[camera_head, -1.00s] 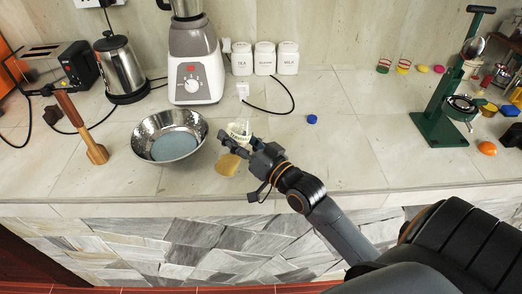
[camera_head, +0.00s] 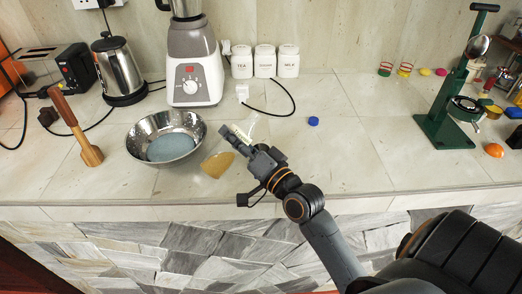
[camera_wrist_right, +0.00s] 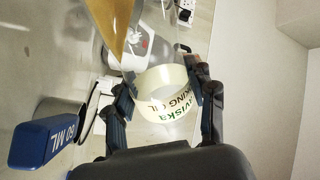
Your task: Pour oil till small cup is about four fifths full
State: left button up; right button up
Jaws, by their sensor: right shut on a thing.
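My right gripper (camera_head: 244,143) is shut on the clear oil bottle, around its pale label band (camera_wrist_right: 167,92) with green and dark lettering. In the head view the bottle is tilted, and amber oil (camera_head: 217,164) shows in its lower left end, in front of the steel bowl. The oil also shows at the top of the right wrist view (camera_wrist_right: 112,25). The bottle's clear walls are hard to trace, so I cannot tell whether oil is flowing out. My left gripper is not in view.
A steel bowl (camera_head: 135,143) with a blue-grey inside stands close left of the bottle. A wooden mallet (camera_head: 88,152) stands farther left. The counter's right middle is clear.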

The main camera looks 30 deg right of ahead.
dwell(0.3)
jog(key=shift+a+r+m, duration=0.2)
jog(key=shift+a+m, duration=0.05)
jog(key=shift+m, duration=0.85)
dwell(1.4)
jog(key=shift+a+f+m+h+b, duration=0.1)
jog(key=shift+f+m+h+b, duration=0.3)
jog(key=shift+f+m+b, duration=0.45)
dwell(1.7)
jog(key=shift+r+m+p, duration=0.45)
jog(key=shift+m+p, duration=0.4)
jog(key=shift+m, duration=0.4)
dwell(1.4)
